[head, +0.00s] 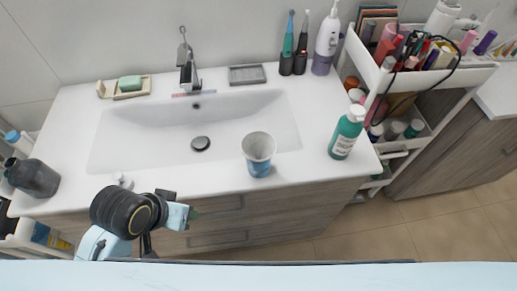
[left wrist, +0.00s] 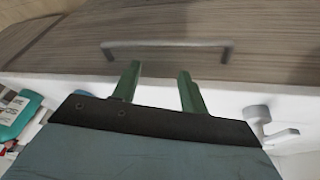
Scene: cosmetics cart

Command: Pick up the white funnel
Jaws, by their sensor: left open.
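In the left wrist view, a white piece with a round end and a stem, likely the same funnel (left wrist: 280,136), is at the right, outside the fingers. My left gripper (head: 192,212) is in front of the counter edge, to the right of the funnel. In the left wrist view its green fingers (left wrist: 157,85) are apart and empty, facing the drawer front. My right gripper is not seen.
A green pump bottle (head: 346,134) is farther right. A dark grey bottle (head: 33,178) stands at the left. A drawer handle (left wrist: 165,46) is ahead of the fingers.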

